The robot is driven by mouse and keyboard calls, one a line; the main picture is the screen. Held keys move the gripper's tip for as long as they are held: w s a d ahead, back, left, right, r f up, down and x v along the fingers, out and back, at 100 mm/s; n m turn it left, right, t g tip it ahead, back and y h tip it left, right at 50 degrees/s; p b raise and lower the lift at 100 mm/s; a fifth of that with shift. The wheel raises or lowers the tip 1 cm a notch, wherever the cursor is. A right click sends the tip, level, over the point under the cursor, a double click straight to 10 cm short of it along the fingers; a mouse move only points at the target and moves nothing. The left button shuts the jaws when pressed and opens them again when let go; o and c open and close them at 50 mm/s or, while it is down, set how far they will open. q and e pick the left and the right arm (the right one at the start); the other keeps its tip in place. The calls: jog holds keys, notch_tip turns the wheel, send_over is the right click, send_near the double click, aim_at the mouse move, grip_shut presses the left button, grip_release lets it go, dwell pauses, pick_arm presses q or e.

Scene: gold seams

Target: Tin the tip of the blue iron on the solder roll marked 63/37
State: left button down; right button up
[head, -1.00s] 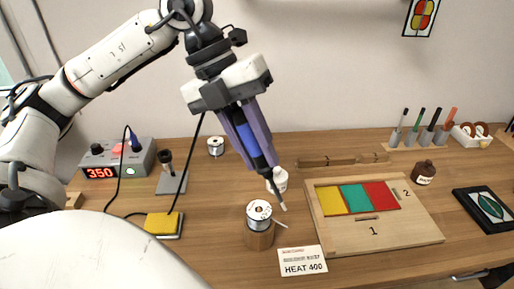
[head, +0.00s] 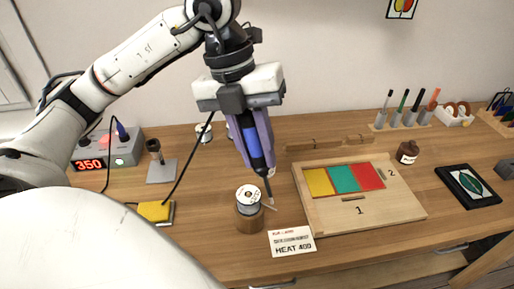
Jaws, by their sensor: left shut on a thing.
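My left gripper (head: 256,138) is shut on the blue iron (head: 254,144), which hangs tip down with a slight tilt. The iron's dark tip ends close to the solder roll (head: 248,196) in front, near the short strand of solder that sticks out to its right. I cannot tell whether tip and solder touch. The roll sits on a round wooden stand (head: 250,221); its marking is too small to read. Another solder roll (head: 204,133) stands at the back, left of the gripper. My right gripper is not in view.
A station (head: 112,148) reading 350, an iron stand (head: 161,170) and a yellow sponge (head: 154,211) are at the left. A wooden board (head: 400,208) with coloured panels is at the right, with a brown bottle (head: 407,152) behind.

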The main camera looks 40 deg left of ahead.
pick_arm(q)
jog(key=shift+f+b, duration=0.5)
jog(key=shift+f, duration=0.2)
dwell(2.4)
jog(key=shift+r+p, duration=0.7)
jog(key=shift+r, duration=2.35)
